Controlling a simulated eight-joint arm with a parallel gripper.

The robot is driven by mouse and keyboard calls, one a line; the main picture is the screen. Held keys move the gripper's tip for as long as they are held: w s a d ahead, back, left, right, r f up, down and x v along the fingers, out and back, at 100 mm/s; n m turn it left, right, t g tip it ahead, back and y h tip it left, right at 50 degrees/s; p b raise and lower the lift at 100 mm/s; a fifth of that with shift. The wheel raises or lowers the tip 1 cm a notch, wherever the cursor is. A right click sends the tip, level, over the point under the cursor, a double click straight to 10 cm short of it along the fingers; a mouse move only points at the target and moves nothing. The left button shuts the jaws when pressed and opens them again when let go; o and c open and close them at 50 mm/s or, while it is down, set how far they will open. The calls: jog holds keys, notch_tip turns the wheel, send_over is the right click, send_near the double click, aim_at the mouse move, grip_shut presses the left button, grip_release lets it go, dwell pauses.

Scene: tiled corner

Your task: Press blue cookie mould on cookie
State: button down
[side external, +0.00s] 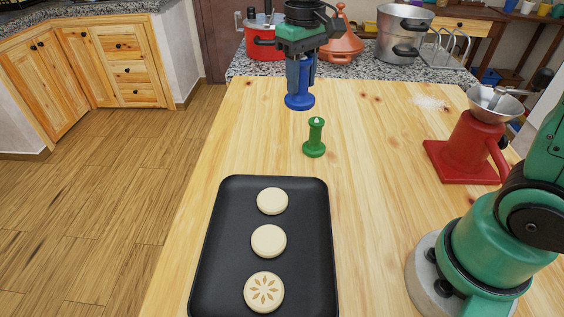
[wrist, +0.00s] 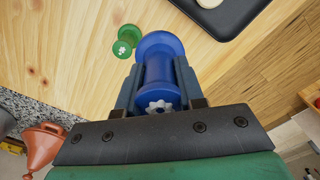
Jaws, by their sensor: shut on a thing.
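The blue cookie mould (side external: 299,100) is held upright in my gripper (side external: 302,70), above the far part of the wooden table. In the wrist view the blue mould (wrist: 160,70) sits between the two fingers of my gripper (wrist: 157,92). Three pale round cookies lie in a line on the black tray: a plain far one (side external: 272,201), a plain middle one (side external: 268,241), and a near one (side external: 264,292) with a pressed flower pattern. My gripper is beyond the tray, away from the cookies. In the wrist view only part of one cookie shows at the top edge.
A green mould (side external: 315,138) stands on the table (side external: 375,220) between the blue mould and the black tray (side external: 226,240). A red stand with a metal funnel (side external: 470,145) is at the right. Pots (side external: 403,32) stand on the counter behind.

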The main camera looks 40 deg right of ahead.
jog(key=c, duration=1.1)
grip_release()
grip_shut()
jog(key=s+a+f+n, duration=0.4)
jog(key=s+a+n, duration=0.1)
jog(key=a, duration=0.3)
jog(key=s+a+f+n, duration=0.3)
jog(key=s+a+n, duration=0.15)
jog(key=a, duration=0.25)
jog(key=shift+m, duration=0.25)
jog(key=shift+a+f, duration=0.15)
jog(key=shift+f, duration=2.5)
jog(key=shift+f, duration=0.6)
jog(key=shift+r, duration=0.15)
notch_tip(320, 180, up, 7)
